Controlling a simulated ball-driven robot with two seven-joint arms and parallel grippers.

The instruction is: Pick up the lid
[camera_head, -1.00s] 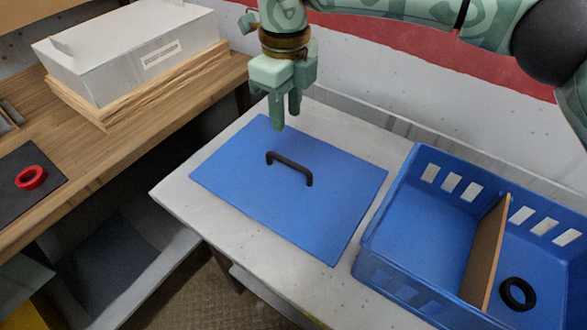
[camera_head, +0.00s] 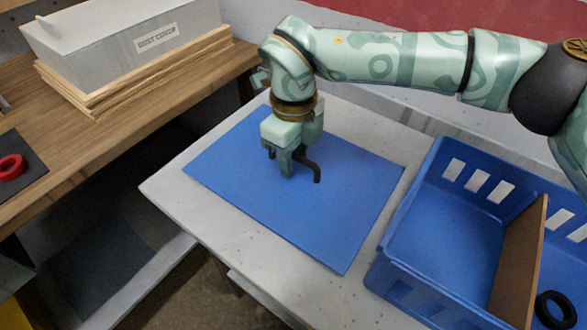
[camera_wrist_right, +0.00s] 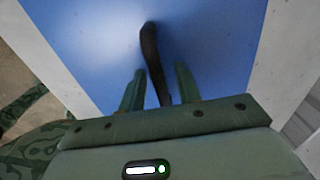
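The lid (camera_head: 340,225) is a flat blue sheet lying on the white table, with a dark arched handle (camera_head: 316,173) at its middle. My right gripper (camera_head: 279,168) is low over the lid at the handle, pointing down, and hides part of the handle. In the right wrist view the open gripper (camera_wrist_right: 159,88) has one finger on each side of the dark handle (camera_wrist_right: 151,55), with gaps between fingers and handle. The blue lid (camera_wrist_right: 210,40) fills most of that view. My left gripper is not in view.
A blue crate (camera_head: 450,245) with a brown divider (camera_head: 518,262) and a black ring (camera_head: 556,310) stands at the right. A wooden bench (camera_head: 130,140) at the left bears a grey box (camera_head: 130,40) on boards and a red ring (camera_head: 11,167).

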